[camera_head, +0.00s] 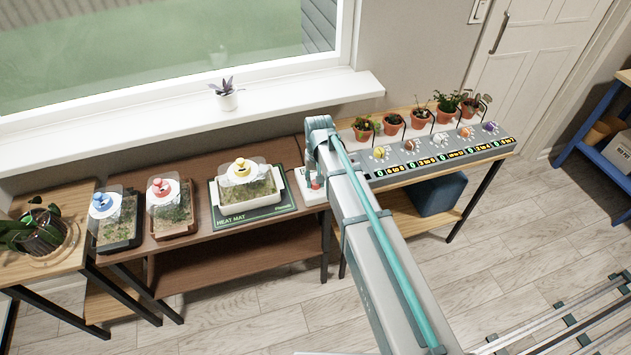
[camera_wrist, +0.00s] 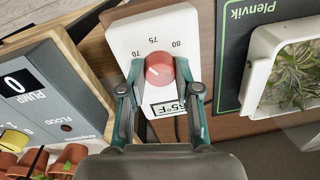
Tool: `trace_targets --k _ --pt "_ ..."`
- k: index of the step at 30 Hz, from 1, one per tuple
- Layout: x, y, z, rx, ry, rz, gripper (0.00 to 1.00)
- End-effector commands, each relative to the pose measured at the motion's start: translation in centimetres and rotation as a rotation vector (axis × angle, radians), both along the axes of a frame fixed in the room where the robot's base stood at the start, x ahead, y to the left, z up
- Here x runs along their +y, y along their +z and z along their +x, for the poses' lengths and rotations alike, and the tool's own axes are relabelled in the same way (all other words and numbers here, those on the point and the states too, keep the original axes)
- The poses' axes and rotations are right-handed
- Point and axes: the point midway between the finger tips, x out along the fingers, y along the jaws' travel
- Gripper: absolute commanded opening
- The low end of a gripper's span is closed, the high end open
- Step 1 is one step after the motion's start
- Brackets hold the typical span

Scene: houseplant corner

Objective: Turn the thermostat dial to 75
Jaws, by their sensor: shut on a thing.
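The thermostat (camera_wrist: 138,39) is a white box with a red round dial (camera_wrist: 159,72) and the marks 70, 75 and 80 around it. My gripper (camera_wrist: 159,78) has its two fingers on either side of the dial, shut on it. A small display (camera_wrist: 168,107) below the dial seems to read 65°F, partly covered by a finger. I cannot clearly tell which mark the dial points to. In the head view my arm hides most of the thermostat; a white edge of it (camera_head: 313,197) shows beside the heat mat.
The heat mat (camera_head: 226,220) with a white domed tray (camera_head: 276,186) lies close left of the thermostat. A grey pump panel (camera_wrist: 62,80) with red pots stands on its other side. Two more domed trays (camera_head: 119,232) (camera_head: 171,222) stand further left.

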Motion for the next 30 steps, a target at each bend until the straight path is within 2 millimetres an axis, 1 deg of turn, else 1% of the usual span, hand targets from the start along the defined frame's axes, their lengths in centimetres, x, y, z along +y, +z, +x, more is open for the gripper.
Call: trace_targets --k 6,15,22,30 --pt "-0.05 0.01 0.03 -0.003 -0.201 0.0 0.0" --pt "-0.07 0.02 0.01 -0.003 -0.429 -0.001 0.0" --pt "-0.07 0.03 0.0 -0.003 -0.531 -0.001 0.0" --pt "-0.08 0.05 0.0 -0.002 -0.573 -0.001 0.0"
